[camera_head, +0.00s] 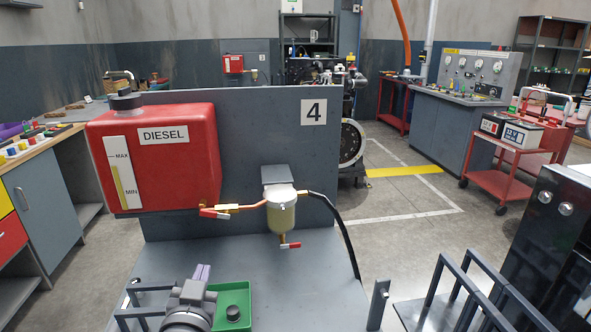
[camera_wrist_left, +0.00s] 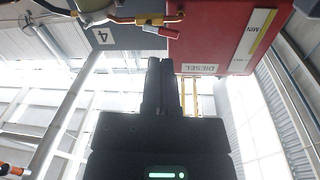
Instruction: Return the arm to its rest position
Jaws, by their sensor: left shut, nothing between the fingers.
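My left gripper (camera_head: 202,271) is at the bottom of the head view, in front of the grey panel and low over the grey bench surface. Its fingers are together and empty. In the left wrist view the fingers (camera_wrist_left: 161,72) show dark and closed, with nothing held. The red diesel tank (camera_head: 160,160) and the fuel filter (camera_head: 281,212) are on the panel beyond the gripper, apart from it. My right gripper does not show in either view.
A green tray (camera_head: 247,290) holding a dark round part (camera_head: 233,313) lies just right of my left gripper. A black hose (camera_head: 347,240) runs down from the filter. A workbench (camera_head: 45,190) stands left, a red trolley (camera_head: 505,160) right. Open floor (camera_head: 420,245) lies between.

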